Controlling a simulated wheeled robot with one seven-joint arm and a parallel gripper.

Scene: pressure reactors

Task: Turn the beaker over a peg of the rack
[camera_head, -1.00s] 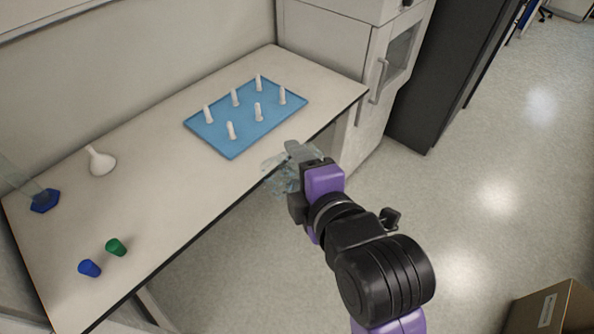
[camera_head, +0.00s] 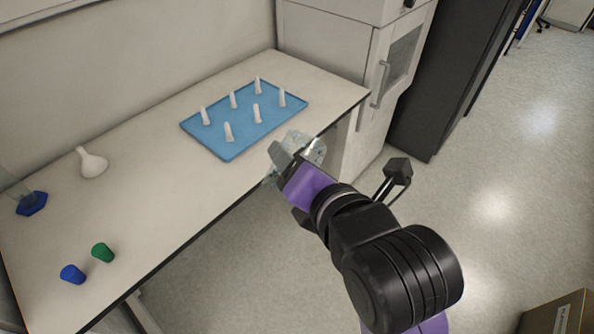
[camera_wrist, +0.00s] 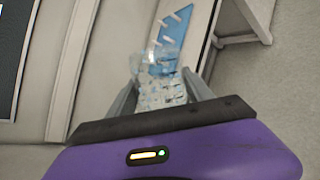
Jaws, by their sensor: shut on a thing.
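The rack is a blue tray (camera_head: 232,152) with several upright white pegs (camera_head: 257,113), lying at the far end of the bench. It also shows at the top of the wrist view (camera_wrist: 178,30). My gripper (camera_head: 284,160) is at the bench's front edge, just in front of the rack. It is shut on the clear glass beaker (camera_head: 312,146), which is see-through and partly hidden by the fingers in the head view. In the wrist view the beaker (camera_wrist: 162,92) sits between the two fingers. The beaker appears tilted; which way its mouth points I cannot tell. The pegs I see are bare.
A white funnel (camera_head: 93,163), a blue-footed glass vessel (camera_head: 32,204), a green stopper (camera_head: 103,252) and a blue stopper (camera_head: 73,274) stand on the left of the bench (camera_head: 150,215). A cabinet (camera_head: 335,65) borders the bench's far end. The bench between the rack and stoppers is clear.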

